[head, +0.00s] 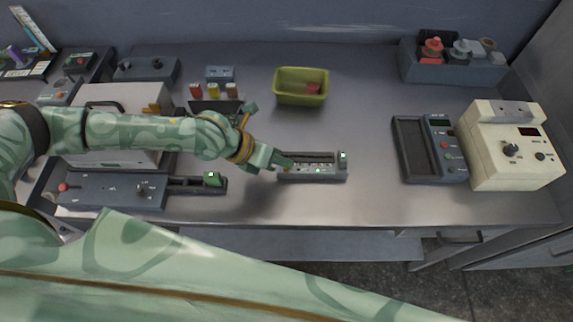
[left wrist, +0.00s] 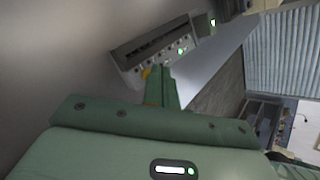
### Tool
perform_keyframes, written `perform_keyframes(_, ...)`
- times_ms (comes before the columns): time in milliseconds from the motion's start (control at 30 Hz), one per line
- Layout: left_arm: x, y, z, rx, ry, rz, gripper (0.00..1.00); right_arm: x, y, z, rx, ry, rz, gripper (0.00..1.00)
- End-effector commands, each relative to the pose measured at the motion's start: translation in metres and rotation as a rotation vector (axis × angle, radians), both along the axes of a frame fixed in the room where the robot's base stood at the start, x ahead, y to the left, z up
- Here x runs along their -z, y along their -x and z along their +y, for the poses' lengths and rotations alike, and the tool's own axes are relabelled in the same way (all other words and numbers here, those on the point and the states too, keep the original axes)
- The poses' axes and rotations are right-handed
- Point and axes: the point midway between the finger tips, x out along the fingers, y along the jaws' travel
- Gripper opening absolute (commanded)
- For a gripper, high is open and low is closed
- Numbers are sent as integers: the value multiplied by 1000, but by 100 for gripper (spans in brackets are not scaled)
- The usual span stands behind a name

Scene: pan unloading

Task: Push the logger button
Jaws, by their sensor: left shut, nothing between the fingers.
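A low grey device with a row of small buttons and green lights, which looks like the logger (head: 328,178), lies near the front middle of the table. It also shows in the left wrist view (left wrist: 128,60), tilted across the upper middle. My left gripper (head: 286,164) is shut and empty, with its tips at the left end of the device. In the left wrist view the closed fingertips (left wrist: 160,72) are right beside a small yellow button (left wrist: 146,73) on it. I cannot tell whether they touch it. My right gripper is not in view.
A yellow-green bin (head: 289,98) with a red item stands behind the device. A dark panel with a slider (head: 110,190) lies at left. A handheld meter (head: 444,150) and a cream instrument (head: 510,158) stand at right. The table between device and meter is clear.

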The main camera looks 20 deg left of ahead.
Motion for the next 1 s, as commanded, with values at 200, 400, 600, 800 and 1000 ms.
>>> perform_keyframes(200,3,0,0,0,0,0,0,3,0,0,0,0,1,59)
perform_keyframes(400,6,0,0,0,0,0,0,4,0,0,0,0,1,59)
perform_keyframes(600,7,0,0,0,0,0,0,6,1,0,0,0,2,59)
perform_keyframes(800,3,0,0,0,0,0,0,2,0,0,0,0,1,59)
perform_keyframes(1000,-10,0,0,0,0,0,0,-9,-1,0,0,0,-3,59)
